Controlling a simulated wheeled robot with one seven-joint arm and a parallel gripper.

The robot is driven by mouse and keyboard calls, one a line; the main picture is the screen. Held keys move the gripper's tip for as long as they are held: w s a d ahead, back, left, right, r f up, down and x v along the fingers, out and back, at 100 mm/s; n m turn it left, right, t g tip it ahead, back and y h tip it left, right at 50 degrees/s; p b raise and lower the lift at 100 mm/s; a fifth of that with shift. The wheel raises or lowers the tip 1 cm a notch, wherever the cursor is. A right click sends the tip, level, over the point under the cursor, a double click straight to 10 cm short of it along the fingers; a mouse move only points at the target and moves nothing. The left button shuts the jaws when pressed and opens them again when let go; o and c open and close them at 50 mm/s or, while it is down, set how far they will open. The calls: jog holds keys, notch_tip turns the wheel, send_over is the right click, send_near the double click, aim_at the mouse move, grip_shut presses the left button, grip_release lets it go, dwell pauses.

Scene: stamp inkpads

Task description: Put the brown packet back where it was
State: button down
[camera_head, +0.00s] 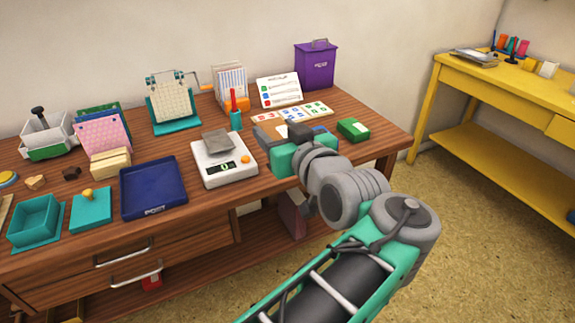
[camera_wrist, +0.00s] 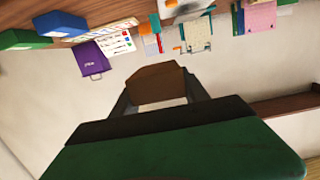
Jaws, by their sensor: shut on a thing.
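The brown packet (camera_wrist: 155,85) shows in the wrist view between the two dark fingers of my gripper (camera_wrist: 158,98), which is shut on it. In the camera_head view my gripper (camera_head: 263,137) is over the right half of the wooden table (camera_head: 243,203), just right of the white scale (camera_head: 222,162). I cannot make out the held packet clearly in that view.
A blue tray (camera_head: 153,187) is left of the scale. A teal pot with a red-handled tool (camera_head: 235,112) stands behind it. A green box (camera_head: 353,129) and purple bin (camera_head: 315,65) are at the right. Beige blocks (camera_head: 110,163) and teal boxes (camera_head: 35,220) are at the left.

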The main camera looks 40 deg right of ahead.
jog(key=w+d+f+b, duration=0.1)
jog(key=w+d+f, duration=0.1)
jog(key=d+f, duration=0.1)
jog(key=w+d+f+b, duration=0.1)
jog(key=w+d+f, duration=0.1)
jog(key=w+d, duration=0.1)
jog(key=w+d+f+b, duration=0.2)
jog(key=w+d+f, duration=0.1)
jog(key=shift+w+d+f, duration=0.15)
jog(key=shift+d+f, duration=0.1)
jog(key=shift+f, duration=0.1)
jog(key=shift+w+d+f, duration=0.15)
jog(key=shift+f, duration=0.05)
jog(key=f, duration=0.1)
jog(key=f+b, duration=0.1)
jog(key=f, duration=0.1)
jog(key=shift+w+d, duration=0.15)
jog(key=shift+d, duration=0.1)
jog(key=shift+f, duration=0.25)
jog(key=shift+f+b, duration=0.25)
jog(key=shift+b, duration=0.2)
jog(key=c, duration=0.6)
grip_release()
